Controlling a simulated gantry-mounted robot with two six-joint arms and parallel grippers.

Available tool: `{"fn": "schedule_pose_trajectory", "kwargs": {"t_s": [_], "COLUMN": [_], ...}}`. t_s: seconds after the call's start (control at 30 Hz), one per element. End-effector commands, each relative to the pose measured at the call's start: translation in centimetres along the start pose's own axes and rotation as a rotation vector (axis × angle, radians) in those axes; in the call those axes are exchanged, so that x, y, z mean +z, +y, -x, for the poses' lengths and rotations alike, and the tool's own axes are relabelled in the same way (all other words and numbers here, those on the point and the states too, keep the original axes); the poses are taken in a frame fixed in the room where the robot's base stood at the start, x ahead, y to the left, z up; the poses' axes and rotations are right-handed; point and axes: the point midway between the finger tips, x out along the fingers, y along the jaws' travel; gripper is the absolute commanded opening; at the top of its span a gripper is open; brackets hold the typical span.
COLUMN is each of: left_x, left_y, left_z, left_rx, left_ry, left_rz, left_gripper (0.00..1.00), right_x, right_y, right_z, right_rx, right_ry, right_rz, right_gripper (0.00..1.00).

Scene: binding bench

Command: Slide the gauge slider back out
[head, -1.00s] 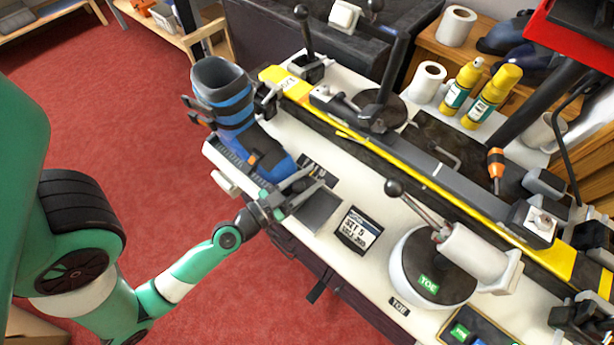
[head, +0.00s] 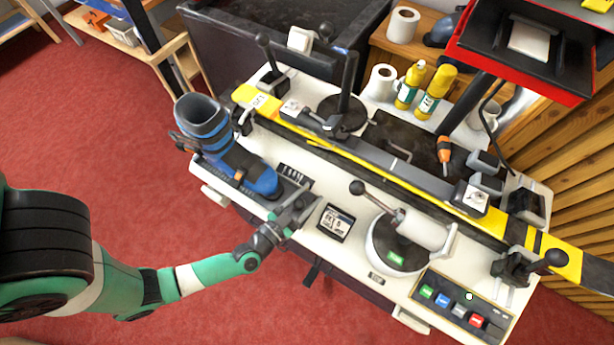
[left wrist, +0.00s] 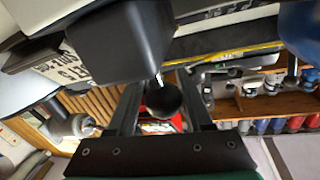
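A blue and black boot (head: 208,130) stands on the gauge at the left end of the white bench, its toe towards the right. Beside the toe is the gauge's scale plate (head: 296,176) with white marks. My left gripper (head: 297,207) is at the bench's front edge, over the slider area, and hides much of it. In the left wrist view a black block (left wrist: 122,42), apparently the slider, carries a short rod with a round black knob (left wrist: 163,98). The knob lies between my left fingers, with gaps visible on both sides. My right gripper is not in view.
A yellow-edged rail (head: 400,178) runs behind. Red floor (head: 130,185) is open in front.

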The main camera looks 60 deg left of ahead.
Motion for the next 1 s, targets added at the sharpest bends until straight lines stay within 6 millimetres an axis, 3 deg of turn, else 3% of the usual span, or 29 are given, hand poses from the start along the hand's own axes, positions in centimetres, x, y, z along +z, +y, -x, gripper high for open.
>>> {"fn": "schedule_pose_trajectory", "kwargs": {"t_s": [0.03,0.1,0.57,1.0], "left_x": [0.0,0.0,0.1,-0.4], "left_y": [0.0,0.0,-0.1,0.9], "left_z": [0.0,0.0,0.2,6.3], "left_rx": [0.0,0.0,-0.001,0.012], "left_ry": [0.0,-0.001,-0.005,-0.002], "left_rz": [0.0,0.0,0.001,0.0], "left_gripper": [0.6,0.71,0.71,0.71], "right_x": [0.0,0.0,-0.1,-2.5], "right_y": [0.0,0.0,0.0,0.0], "right_z": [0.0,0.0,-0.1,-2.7], "right_rx": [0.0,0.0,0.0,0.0], "right_ry": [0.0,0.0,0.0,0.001], "right_rz": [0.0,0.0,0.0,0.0], "right_gripper": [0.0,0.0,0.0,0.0]}}
